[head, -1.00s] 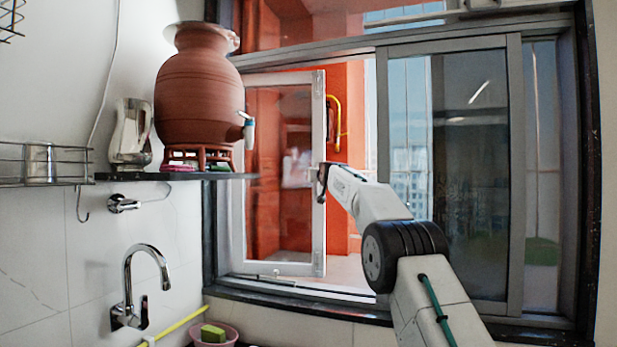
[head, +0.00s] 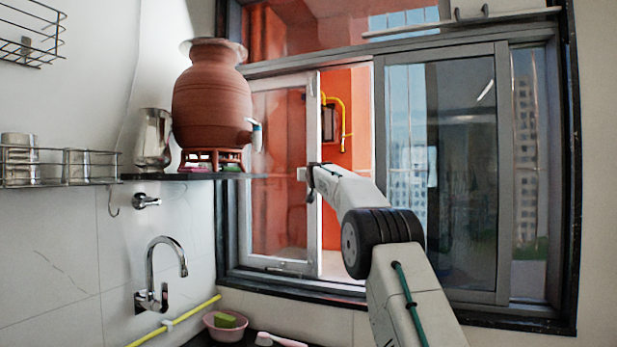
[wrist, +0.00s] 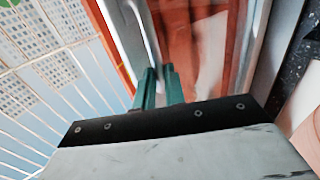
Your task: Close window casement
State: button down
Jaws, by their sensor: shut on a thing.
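The window casement (head: 313,225) has a white frame and a glass pane, and stands partly open on the left side of the window. A gap shows between its free edge and the grey-framed panel on the right. A small pale handle (head: 302,174) sits at the free edge, about mid-height. My gripper (head: 311,180) is at this edge, shut on the casement. The wrist view shows its teal fingers (wrist: 158,84) close together against the pale frame (wrist: 128,38). The fingers hide whether they grip the handle or the frame edge.
A clay waterpot (head: 212,100) stands on a dark shelf (head: 240,176) left of the casement, its tap (head: 256,136) towards the window. A faucet (head: 165,262) and pink bowl (head: 230,332) are below. A grey-framed panel (head: 503,190) covers the window's right side.

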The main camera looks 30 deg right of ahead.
jog(key=shift+w+a+f, duration=0.15)
jog(key=shift+w+a, duration=0.1)
jog(key=shift+a, duration=0.3)
jog(key=c, duration=1.9)
grip_release()
jog(key=o, duration=0.4)
jog(key=shift+a, duration=0.45)
jog(key=shift+s+d, duration=0.1)
jog(key=shift+d, duration=0.05)
jog(key=shift+d+r, duration=0.15)
jog(key=shift+r, duration=0.05)
